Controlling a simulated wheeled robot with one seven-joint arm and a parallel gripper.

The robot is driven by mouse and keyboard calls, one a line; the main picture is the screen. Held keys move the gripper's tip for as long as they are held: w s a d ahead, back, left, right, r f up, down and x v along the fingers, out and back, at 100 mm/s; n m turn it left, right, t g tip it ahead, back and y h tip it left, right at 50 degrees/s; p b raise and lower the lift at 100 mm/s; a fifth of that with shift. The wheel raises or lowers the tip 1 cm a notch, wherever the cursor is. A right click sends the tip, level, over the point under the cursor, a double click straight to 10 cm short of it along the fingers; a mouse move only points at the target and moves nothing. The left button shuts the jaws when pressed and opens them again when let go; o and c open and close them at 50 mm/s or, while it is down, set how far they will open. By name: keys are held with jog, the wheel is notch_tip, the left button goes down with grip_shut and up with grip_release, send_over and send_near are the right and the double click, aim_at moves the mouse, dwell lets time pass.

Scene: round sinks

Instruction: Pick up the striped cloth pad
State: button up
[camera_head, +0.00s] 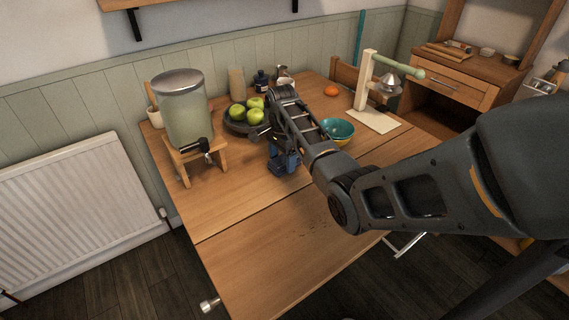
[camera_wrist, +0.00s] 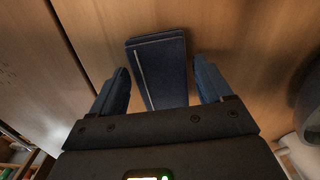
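The striped cloth pad (camera_wrist: 160,70) is dark blue with one pale stripe near its left edge. In the wrist view it lies on the wooden table between the two fingers of my gripper (camera_wrist: 161,68). The gripper is open, with a finger on each side of the pad and a strip of table visible on both sides. The near end of the pad is hidden by the gripper body. In the head view my gripper (camera_head: 285,163) points down low over the table, and I cannot clearly tell the pad from the blue fingers there.
A dark bowl of green apples (camera_head: 236,125) stands behind my gripper. A glass drink dispenser (camera_head: 183,110) on a wooden stand is to the left, a teal bowl (camera_head: 338,131) to the right. An orange fruit (camera_head: 331,91) lies farther back. The front of the table (camera_head: 265,235) is clear.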

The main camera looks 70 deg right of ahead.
aim_at(282, 160)
jog(key=c, duration=0.8)
notch_tip(282, 160, up, 4)
jog(key=shift+d+r, duration=0.1)
jog(key=shift+r, duration=0.15)
jog(key=s+d+r+b, duration=0.1)
jog(key=s+d+r, duration=0.5)
jog(key=s+d, duration=0.1)
jog(key=shift+s+d+r, duration=0.3)
jog(key=shift+s, duration=0.5)
